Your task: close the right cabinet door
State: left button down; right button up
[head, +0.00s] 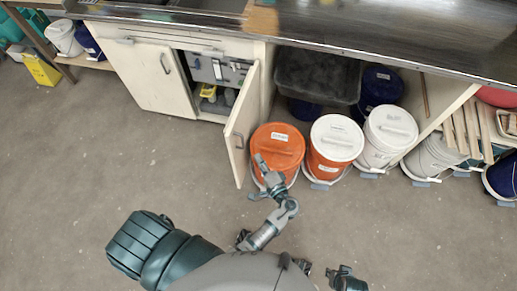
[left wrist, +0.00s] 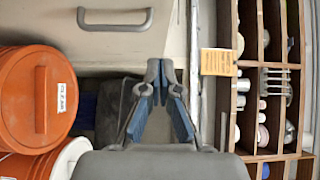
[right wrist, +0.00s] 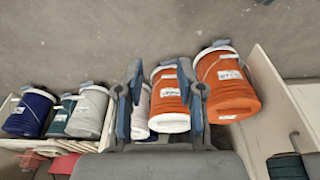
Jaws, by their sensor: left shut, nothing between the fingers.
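The right cabinet door (head: 243,120) is cream, stands swung open and points out into the room, with a grey handle near its free edge. My left gripper (head: 260,162) is just right of the door, over the front of the orange bucket. In the left wrist view its fingertips (left wrist: 160,72) meet with nothing between them, in front of a cream panel with a grey handle (left wrist: 115,20). Contact with the door cannot be told. My right gripper (right wrist: 162,92) has its fingers apart and empty in the right wrist view, with lidded buckets beyond it.
The left cabinet door (head: 145,75) is shut. The opening beside it shows items inside (head: 217,80). An orange bucket (head: 276,145), a white-lidded orange bucket (head: 333,145) and white buckets (head: 388,130) stand close right of the open door. The floor (head: 150,160) in front is clear.

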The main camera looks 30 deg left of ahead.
pick_arm(q)
send_near(233, 132)
jog(key=w, duration=0.4)
jog(key=a, duration=0.3)
jog(key=shift+s+a+r, duration=0.1)
jog(key=shift+a+r, duration=0.05)
jog(key=shift+r, duration=0.1)
jog(key=shift+s+a+p, duration=0.2)
jog(key=shift+a+p, duration=0.15)
jog(key=shift+a, duration=0.55)
pick_arm(e)
jog(key=shift+x, duration=1.1)
pick_arm(q)
jog(key=shift+a, duration=0.1)
pick_arm(e)
jog(key=shift+w+a+r, duration=0.15)
jog(key=shift+a, duration=0.05)
